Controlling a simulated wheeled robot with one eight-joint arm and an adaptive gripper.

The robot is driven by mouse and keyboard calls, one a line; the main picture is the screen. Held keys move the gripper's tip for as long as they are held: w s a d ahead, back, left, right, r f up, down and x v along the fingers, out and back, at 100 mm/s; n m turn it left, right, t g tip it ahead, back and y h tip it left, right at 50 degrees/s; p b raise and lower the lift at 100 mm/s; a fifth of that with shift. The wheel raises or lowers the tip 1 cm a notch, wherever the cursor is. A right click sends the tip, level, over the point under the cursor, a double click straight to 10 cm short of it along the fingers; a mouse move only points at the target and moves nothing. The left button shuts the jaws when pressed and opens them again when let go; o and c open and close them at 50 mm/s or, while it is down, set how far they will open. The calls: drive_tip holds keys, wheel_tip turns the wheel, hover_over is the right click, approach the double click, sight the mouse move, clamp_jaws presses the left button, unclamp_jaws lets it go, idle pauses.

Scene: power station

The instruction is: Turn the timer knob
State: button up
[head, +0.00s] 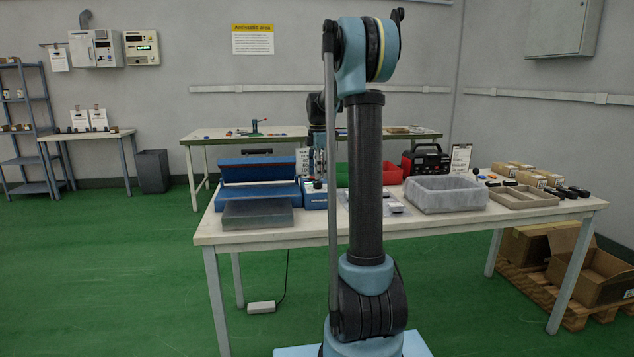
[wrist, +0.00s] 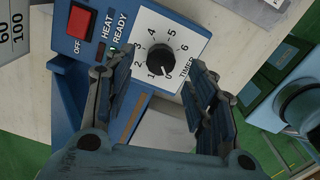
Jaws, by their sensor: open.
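The timer knob (wrist: 160,59) is round and black, on a white dial plate (wrist: 183,57) numbered 0 to 6 and marked TIMER. Its white mark appears to point near 0. My gripper (wrist: 159,68) is open in the wrist view, one finger on each side of the knob. I cannot tell whether either finger touches it. The dial is on a blue control box (wrist: 66,62); the box also shows in the head view (head: 314,200), beside a blue machine (head: 258,168).
A red OFF switch (wrist: 81,22) and the HEAT and READY lights lie left of the dial. On the table (head: 265,235) are a grey bin (head: 445,195), a divided tray (head: 520,198) and small cartons (head: 527,178). Cardboard boxes (head: 590,270) stand on a pallet at right.

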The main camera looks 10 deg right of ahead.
sight(318, 185)
drive_tip(key=shift+f, duration=1.8)
drive_tip(key=c, duration=1.1)
